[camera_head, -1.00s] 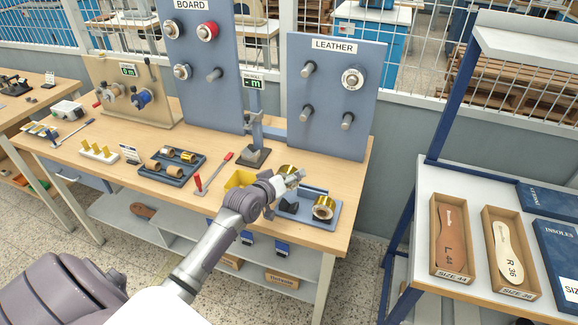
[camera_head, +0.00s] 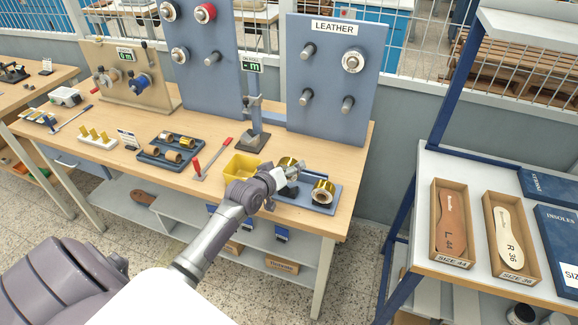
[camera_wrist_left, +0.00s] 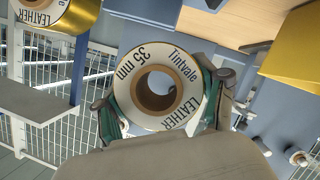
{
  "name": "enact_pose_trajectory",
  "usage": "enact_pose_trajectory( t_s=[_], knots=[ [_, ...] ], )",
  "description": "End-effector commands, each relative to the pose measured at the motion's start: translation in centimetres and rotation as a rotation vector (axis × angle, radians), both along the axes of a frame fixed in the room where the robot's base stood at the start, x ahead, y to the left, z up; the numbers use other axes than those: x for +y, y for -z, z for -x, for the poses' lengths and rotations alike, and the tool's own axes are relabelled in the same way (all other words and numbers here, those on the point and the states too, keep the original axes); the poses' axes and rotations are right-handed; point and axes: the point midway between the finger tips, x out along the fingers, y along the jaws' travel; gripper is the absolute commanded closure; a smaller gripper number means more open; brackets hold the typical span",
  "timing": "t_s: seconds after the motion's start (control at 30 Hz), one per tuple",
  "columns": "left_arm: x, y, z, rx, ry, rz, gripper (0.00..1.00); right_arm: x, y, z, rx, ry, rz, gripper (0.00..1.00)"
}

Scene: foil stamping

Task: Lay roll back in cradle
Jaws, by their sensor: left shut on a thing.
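My left gripper (camera_head: 287,178) is shut on a gold foil roll (camera_head: 288,162), over the left part of a blue-grey cradle (camera_head: 310,206) at the bench's front right. In the left wrist view the held roll (camera_wrist_left: 160,117) faces me with a white end label reading "Tintvale LEATHER 35 mm" and a brown core; a finger is on each side. A second gold roll (camera_head: 323,192) sits in the cradle's right part, and it also shows at upper left of the left wrist view (camera_wrist_left: 84,14). Whether the held roll touches the cradle cannot be told. My right gripper is not in view.
A yellow bin (camera_head: 242,167) stands just left of my gripper. A dark tray of rolls (camera_head: 150,152) and a red-handled tool (camera_head: 212,160) lie further left. The LEATHER peg board (camera_head: 337,70) rises behind the cradle. The bench's front edge is close.

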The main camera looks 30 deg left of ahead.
Motion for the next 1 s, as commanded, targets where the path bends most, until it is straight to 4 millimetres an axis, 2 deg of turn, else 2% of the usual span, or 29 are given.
enact_pose_trajectory(
  t_s=[0.5, 1.0],
  knots=[
    [0.0, 3.7, 0.0, -0.001, 0.0, -0.001, 0.68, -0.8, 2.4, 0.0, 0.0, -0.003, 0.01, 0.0],
    [-0.1, 4.8, 0.1, 0.005, 0.001, 0.001, 0.68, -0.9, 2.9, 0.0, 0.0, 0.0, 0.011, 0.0]
  ],
)
